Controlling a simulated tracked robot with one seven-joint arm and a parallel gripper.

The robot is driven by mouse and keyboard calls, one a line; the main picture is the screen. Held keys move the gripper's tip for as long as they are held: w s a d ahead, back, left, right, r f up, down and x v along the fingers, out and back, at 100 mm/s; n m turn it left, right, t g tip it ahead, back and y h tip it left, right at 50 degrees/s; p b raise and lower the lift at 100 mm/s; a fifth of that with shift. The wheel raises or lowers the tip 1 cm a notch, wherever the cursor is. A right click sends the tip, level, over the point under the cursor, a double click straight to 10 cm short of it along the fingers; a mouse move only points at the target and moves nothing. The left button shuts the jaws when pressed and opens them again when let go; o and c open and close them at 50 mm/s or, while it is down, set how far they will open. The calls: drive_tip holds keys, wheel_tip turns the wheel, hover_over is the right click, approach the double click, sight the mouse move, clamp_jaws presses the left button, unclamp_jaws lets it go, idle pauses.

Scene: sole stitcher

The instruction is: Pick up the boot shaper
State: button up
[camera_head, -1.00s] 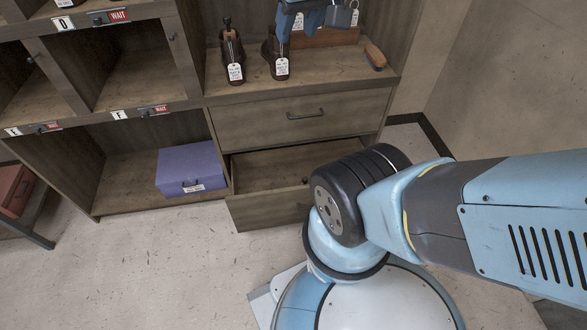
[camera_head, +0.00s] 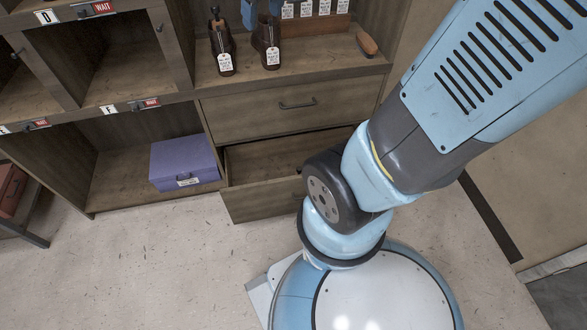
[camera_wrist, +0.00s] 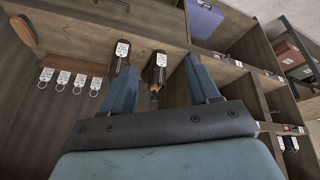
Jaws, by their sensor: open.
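Two brown boot-shaped pieces with white tags stand on the shelf top. The left one (camera_head: 221,42) has a knob-like handle sticking up, which looks like the boot shaper. The right one (camera_head: 265,35) stands beside it. In the wrist view, turned upside down, the handled piece (camera_wrist: 157,75) lies between my spread fingers and beyond them, with its knob toward me. The other piece (camera_wrist: 121,66) is partly behind the left finger. My gripper (camera_wrist: 162,78) is open and empty. In the head view only parts of my gripper (camera_head: 261,8) show at the top edge, above the pieces.
A wooden brush (camera_head: 367,44) lies at the shelf's right end. Behind is a wooden rack (camera_head: 337,24) with several tags. Below, a drawer (camera_head: 262,202) stands open. A purple box (camera_head: 184,160) sits in the lower compartment. Cabinet walls and compartments (camera_head: 125,75) flank the left.

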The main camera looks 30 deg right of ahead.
drive_tip(key=w+d+f+n+g+h, duration=0.1)
drive_tip(key=w+f+n, duration=0.2)
drive_tip(key=w+f, duration=0.5)
drive_tip(key=w+d+f+n, duration=0.15)
drive_tip(key=w+f, duration=0.35)
drive_tip(key=f, duration=0.7)
drive_tip(key=w+d+f+n+g+h, duration=0.1)
drive_tip(key=w+f+n, duration=0.4)
drive_tip(key=f, duration=0.6)
drive_tip(key=s+d+f+n, duration=0.2)
drive_tip(key=d+f+n, duration=0.1)
drive_tip(key=f, duration=1.2)
drive_tip(key=s+d+f+n+h, duration=0.1)
drive_tip(key=d+f+n, duration=0.3)
drive_tip(key=f, duration=1.2)
drive_tip(key=s+d+f+n, duration=0.2)
drive_tip(key=d+f+n, duration=0.2)
drive_tip(key=f, duration=1.1)
drive_tip(key=shift+s+d+f+g+h, duration=0.3)
drive_tip(key=shift+d+f+h, duration=0.1)
drive_tip(key=shift+d, duration=0.1)
drive_tip(key=shift+x, duration=2.7)
drive_tip(key=shift+s, duration=0.15)
clamp_jaws()
